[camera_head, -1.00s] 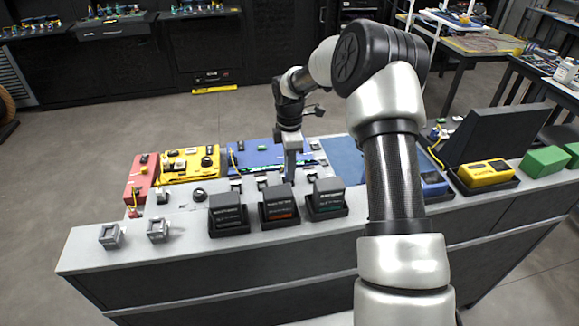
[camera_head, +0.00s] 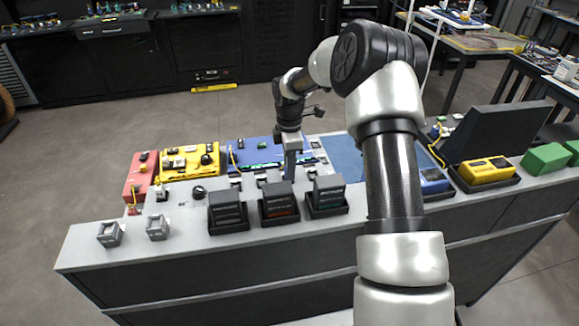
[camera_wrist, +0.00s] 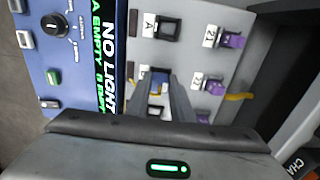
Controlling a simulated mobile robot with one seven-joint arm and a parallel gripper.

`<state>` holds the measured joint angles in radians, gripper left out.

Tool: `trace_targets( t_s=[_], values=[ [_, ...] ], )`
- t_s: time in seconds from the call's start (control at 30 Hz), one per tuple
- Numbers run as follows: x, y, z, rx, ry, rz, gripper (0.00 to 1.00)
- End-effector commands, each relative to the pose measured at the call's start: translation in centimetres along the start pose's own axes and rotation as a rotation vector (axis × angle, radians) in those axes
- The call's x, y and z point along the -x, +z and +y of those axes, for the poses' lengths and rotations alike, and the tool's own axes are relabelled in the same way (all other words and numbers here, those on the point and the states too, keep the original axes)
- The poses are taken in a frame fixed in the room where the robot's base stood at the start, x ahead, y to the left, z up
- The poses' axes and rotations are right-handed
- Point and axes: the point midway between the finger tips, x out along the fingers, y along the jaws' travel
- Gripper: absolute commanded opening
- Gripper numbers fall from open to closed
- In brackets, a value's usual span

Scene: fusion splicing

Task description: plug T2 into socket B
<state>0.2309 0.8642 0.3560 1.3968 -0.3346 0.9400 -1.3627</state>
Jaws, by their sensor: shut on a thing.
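My gripper (camera_wrist: 160,90) is shut on a small plug (camera_wrist: 156,87), with a bit of yellow and blue showing between the fingers. I take it for T2, but no label on it can be read. The fingertips are over the grey panel, at the position below the black socket marked A (camera_wrist: 166,27). That position, which I take for socket B, is mostly hidden by the fingers and plug, so I cannot tell how far in the plug is. In the head view my gripper (camera_head: 290,172) points down behind the row of dark boxes.
Purple plugs (camera_wrist: 232,40) sit in a column right of the fingers, with a yellow cable (camera_wrist: 238,97) nearby. Left is a blue device (camera_wrist: 62,62) with a "NO LIGHT" display (camera_wrist: 108,50). Dark boxes (camera_head: 278,203) stand along the bench's front.

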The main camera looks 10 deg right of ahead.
Motion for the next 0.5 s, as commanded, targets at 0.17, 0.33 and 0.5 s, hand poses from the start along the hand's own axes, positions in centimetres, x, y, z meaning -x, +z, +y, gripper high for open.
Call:
trace_targets(
  t_s=[0.17,0.33,0.5],
  values=[
    [0.05,0.0,0.0,0.0,0.0,0.0,0.43],
    [0.05,0.0,0.0,0.0,0.0,0.0,0.43],
    [0.47,0.0,0.03,0.0,0.001,0.0,0.43]
  ],
)
